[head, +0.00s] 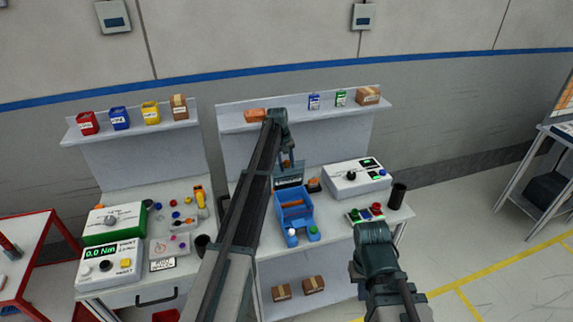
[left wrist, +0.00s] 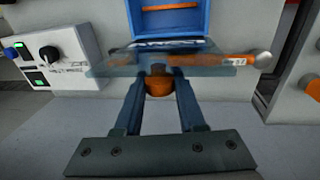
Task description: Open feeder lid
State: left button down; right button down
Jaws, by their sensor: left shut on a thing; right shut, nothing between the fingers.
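The blue feeder (head: 294,212) stands on the middle workbench, its open tray showing. It also shows at the top of the left wrist view (left wrist: 133,18). Its translucent lid (head: 289,181) stands raised at the feeder's back edge; in the left wrist view the lid (left wrist: 110,68) is seen nearly edge-on. My left gripper (head: 287,161) is above and behind the feeder. Its fingers (left wrist: 159,82) are shut on the lid's orange knob (left wrist: 159,88). My right gripper (head: 372,232) is shut and empty at the bench's front right; its fingertips are hard to make out.
A white console (head: 352,178) and a black cup (head: 397,196) stand right of the feeder. A button box (head: 366,214) is near the front right. A shelf (head: 240,118) with small boxes runs behind. My left arm hides the bench left of the feeder.

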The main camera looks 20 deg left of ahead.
pick_arm(q)
jog(key=shift+s, duration=0.1)
jog(key=c, duration=0.5)
grip_release()
notch_tip(320, 180, up, 14)
jog(key=s+a+p, duration=0.1)
jog(key=p, duration=1.2)
jog(key=shift+s+a+f+p, duration=0.2)
jog(key=shift+a+p, duration=0.1)
jog(key=shift+p, duration=0.05)
